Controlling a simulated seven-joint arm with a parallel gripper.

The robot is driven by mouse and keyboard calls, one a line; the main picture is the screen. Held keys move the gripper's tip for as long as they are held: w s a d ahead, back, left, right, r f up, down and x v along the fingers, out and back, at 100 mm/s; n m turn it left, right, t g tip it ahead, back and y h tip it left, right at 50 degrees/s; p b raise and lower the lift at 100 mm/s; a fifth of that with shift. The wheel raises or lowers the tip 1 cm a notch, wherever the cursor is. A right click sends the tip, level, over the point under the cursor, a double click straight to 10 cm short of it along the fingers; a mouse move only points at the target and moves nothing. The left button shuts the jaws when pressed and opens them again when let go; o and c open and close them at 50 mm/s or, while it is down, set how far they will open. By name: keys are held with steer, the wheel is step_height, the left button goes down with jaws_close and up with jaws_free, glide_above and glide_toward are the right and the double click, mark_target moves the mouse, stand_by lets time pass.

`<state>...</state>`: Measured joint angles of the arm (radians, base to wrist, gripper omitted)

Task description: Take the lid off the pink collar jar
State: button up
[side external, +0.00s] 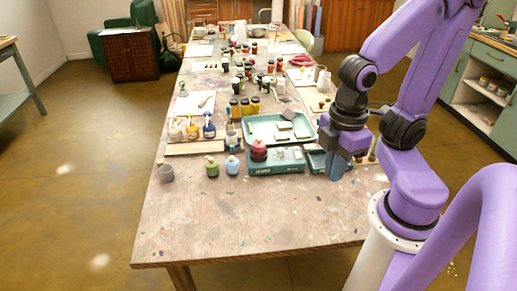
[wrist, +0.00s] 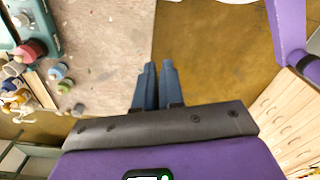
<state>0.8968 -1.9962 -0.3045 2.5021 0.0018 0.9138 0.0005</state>
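The pink collar jar (side external: 259,150) is a dark pinkish-red jar with a dark top. It stands upright on or against the green box (side external: 262,168) near the front of the table. In the wrist view the pinkish-red jar (wrist: 30,50) is at the far left, well away from my fingers. Its lid is hard to make out from the jar at this size. My gripper (side external: 337,174) hangs fingers down to the right of the jar, apart from it. In the wrist view my gripper (wrist: 158,66) has its two fingers close together with nothing between them.
A green bottle (side external: 212,169), a pale blue bottle (side external: 232,165) and a grey cup (side external: 166,173) stand left of the jar. A green tray (side external: 256,131) lies behind it. The front of the wooden table (side external: 240,220) is clear.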

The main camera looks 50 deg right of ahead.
steer(key=o, duration=0.9)
steer(key=w+a+n, duration=0.1)
steer(key=w+n, duration=0.1)
steer(key=w, duration=0.8)
steer(key=n+h, duration=0.4)
steer(key=n, duration=0.2)
glide_above(258, 139)
steer(key=a, duration=0.2)
steer(key=f, duration=1.2)
steer(key=shift+s+d, duration=0.1)
steer(key=shift+d, duration=0.15)
steer(key=shift+a+x, duration=0.1)
steer(key=shift+x, duration=1.25)
steer(key=shift+a+x, duration=0.15)
steer(key=shift+x, duration=1.2)
